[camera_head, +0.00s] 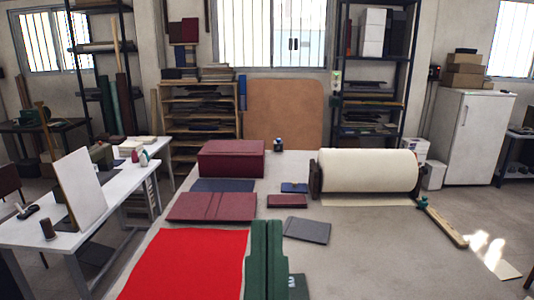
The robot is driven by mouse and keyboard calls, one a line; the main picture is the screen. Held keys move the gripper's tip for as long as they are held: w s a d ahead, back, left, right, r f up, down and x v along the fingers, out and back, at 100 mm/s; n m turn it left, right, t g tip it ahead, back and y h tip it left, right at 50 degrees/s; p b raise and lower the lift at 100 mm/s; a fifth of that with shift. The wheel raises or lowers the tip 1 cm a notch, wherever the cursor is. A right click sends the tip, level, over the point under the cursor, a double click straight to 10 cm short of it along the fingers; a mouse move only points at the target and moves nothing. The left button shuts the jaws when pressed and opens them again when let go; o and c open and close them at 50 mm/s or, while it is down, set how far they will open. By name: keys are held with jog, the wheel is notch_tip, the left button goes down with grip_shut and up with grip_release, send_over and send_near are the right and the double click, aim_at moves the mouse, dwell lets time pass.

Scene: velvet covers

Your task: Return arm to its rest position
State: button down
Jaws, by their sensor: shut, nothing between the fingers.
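I cannot make out my gripper or its fingertips in the head view. A dark green upright shape (266,262) with two parallel vertical parts stands at the bottom middle. It overlaps the right edge of a flat bright red cloth (185,265) on the large table (355,262). I cannot tell what the green shape is.
A burgundy box (231,160), burgundy cover boards (212,207), a dark grey board (307,230) and a cream roll (368,170) lie on the table. A wooden bar (446,227) lies at the right. The table's front right is clear. A white side table (50,232) stands left.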

notch_tip(320, 180, up, 21)
jog(key=p, duration=1.7)
jog(key=shift+a+r, duration=0.15)
